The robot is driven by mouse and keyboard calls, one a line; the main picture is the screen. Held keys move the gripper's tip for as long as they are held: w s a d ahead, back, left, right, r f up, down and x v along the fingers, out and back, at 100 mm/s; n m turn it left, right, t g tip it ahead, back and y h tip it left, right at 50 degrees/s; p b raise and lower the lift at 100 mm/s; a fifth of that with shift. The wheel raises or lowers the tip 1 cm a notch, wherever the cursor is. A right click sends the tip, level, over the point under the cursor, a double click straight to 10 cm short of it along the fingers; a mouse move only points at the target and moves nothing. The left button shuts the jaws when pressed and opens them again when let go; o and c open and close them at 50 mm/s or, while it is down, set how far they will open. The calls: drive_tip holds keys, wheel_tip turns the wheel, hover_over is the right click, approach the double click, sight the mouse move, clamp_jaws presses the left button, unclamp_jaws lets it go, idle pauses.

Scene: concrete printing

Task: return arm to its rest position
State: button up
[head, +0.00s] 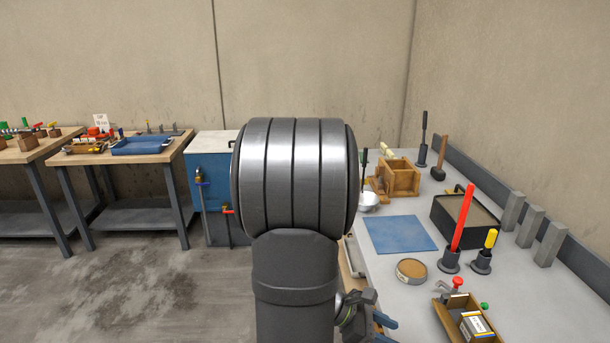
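My arm fills the middle of the head view, with a large grey ribbed joint (295,178) above a dark link. My gripper (384,329) shows low in the picture, to the right of that link, partly cut off by the bottom edge. Its two blue-tipped fingers appear apart, with nothing seen between them. It is over or beside the left edge of the grey worktable (385,205); the exact height cannot be told.
On the worktable are a blue mat (400,234), a round tin (411,270), a black box (466,214), upright red (463,220) and yellow-handled tools (490,243), a wooden mould (401,178) and a wooden tray (468,322). A blue cabinet (212,190) and benches (165,152) stand left. Open floor lies front left.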

drive_tip(key=x, duration=1.6)
drive_tip(key=shift+s+d+f, duration=0.1)
drive_tip(key=shift+d+f, duration=0.1)
drive_tip(key=shift+d, duration=0.15)
drive_tip(key=v, duration=1.7)
drive_tip(key=x, duration=1.6)
drive_tip(key=shift+s+d+f, duration=0.1)
drive_tip(key=shift+d+f, duration=0.05)
drive_tip(key=shift+d, duration=0.35)
drive_tip(key=shift+y, duration=0.4)
drive_tip(key=shift+d+r+y, duration=0.2)
drive_tip(key=shift+r+y, duration=0.55)
drive_tip(key=shift+y, duration=0.25)
drive_tip(key=v, duration=1.4)
drive_tip(key=shift+r, duration=0.15)
drive_tip(key=shift+d, duration=0.1)
